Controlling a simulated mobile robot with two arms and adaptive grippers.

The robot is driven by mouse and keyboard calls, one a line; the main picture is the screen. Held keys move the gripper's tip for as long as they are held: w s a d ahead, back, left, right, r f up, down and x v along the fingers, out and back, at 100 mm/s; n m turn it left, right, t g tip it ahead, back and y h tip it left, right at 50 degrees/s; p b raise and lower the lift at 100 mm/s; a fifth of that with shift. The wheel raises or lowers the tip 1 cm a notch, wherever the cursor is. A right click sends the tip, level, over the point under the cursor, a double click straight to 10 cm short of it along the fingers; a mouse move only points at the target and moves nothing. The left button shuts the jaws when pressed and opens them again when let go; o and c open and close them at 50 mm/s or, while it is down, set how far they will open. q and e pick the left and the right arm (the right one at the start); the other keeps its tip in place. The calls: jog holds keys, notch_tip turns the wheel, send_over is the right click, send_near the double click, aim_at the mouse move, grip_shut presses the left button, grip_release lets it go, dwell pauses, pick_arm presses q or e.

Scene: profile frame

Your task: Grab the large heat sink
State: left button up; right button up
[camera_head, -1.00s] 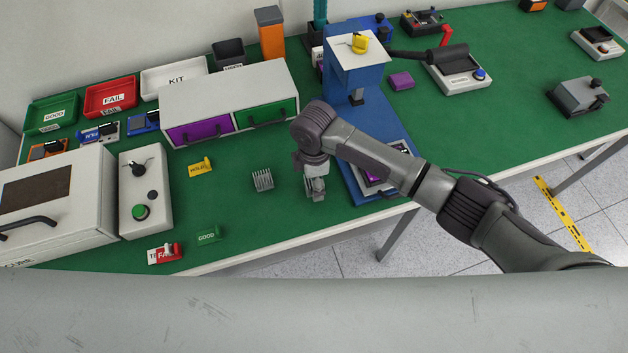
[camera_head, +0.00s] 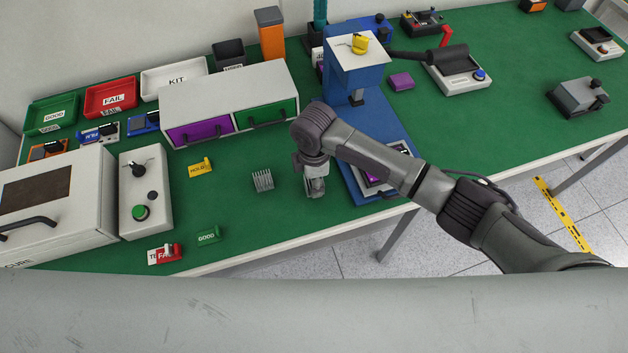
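A grey finned heat sink (camera_head: 262,181) sits on the green bench top, in front of the drawer box. It is the only heat sink I can make out. My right gripper (camera_head: 316,190) hangs over the bench just to the right of the heat sink, pointing down and apart from it. The fingers are small and partly hidden by the wrist, so I cannot tell whether they are open or shut. My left gripper is not in view.
A white box with purple and green drawers (camera_head: 229,101) stands behind the heat sink. A blue press (camera_head: 354,95) stands right of my gripper. A yellow tag (camera_head: 200,168) and a green GOOD tag (camera_head: 208,236) lie to the left. The bench around the heat sink is clear.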

jog(key=r, duration=0.2)
jog(key=r+b, duration=0.1)
jog(key=r, duration=0.1)
jog(key=shift+w+d+r, duration=0.1)
jog(key=shift+w+d, duration=0.2)
jog(key=shift+d, duration=0.1)
jog(key=w+d+r+b, duration=0.2)
jog(key=w+d+r, duration=0.3)
jog(key=d, duration=0.4)
jog(key=shift+d+r, duration=0.2)
jog(key=shift+r, duration=0.65)
